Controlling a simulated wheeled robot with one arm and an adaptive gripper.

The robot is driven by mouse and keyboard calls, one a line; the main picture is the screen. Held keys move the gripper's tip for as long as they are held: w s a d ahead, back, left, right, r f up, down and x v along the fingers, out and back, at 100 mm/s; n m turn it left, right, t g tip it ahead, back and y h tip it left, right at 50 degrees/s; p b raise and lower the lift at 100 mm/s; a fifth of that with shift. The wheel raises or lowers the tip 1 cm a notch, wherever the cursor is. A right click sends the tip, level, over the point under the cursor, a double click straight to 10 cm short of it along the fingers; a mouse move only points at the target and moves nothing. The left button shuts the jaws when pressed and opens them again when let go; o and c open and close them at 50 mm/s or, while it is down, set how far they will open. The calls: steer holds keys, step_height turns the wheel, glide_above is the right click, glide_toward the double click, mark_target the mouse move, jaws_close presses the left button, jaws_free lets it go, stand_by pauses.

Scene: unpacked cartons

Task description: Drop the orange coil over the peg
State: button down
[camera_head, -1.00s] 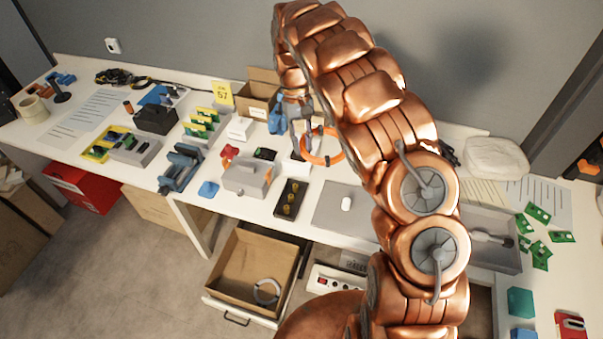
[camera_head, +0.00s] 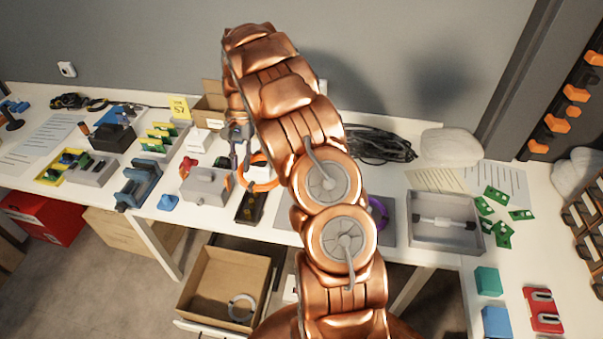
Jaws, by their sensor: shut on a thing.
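The orange coil (camera_head: 241,175) is a ring hanging from my gripper (camera_head: 238,143) above the white table, left of my copper arm. My gripper is shut on the coil's upper edge; its fingertips are small and partly hidden by the arm. I cannot tell for certain that this is the task's peg.
A purple ring (camera_head: 381,212) lies right of my arm.

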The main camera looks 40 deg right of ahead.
steer(key=shift+s+d+f+m+t+b, duration=0.85)
steer(key=shift+s+d+f+m+b, duration=0.45)
steer(key=shift+d+f+m, duration=1.1)
steer(key=shift+s+d+f+m+t+b, duration=0.9)
steer(key=shift+s+d+f+m, duration=0.8)
steer(key=shift+d, duration=1.4)
steer(key=shift+s+d+f+m+t+b, duration=0.75)
steer(key=shift+s+d+f+m+b, duration=0.45)
steer(key=shift+d+f+m, duration=1.2)
steer(key=shift+w+d+r+n, duration=0.1)
steer(key=shift+d+r+n, duration=0.1)
steer(key=shift+r, duration=0.15)
steer(key=shift+d+r+n, duration=0.1)
steer(key=shift+r+n, duration=0.1)
steer(key=shift+r, duration=0.15)
steer(key=shift+f+b, duration=0.55)
steer(key=shift+f, duration=2.15)
steer(key=c, duration=0.9)
jaws_free()
steer(key=v, duration=1.2)
steer(key=shift+d, duration=0.1)
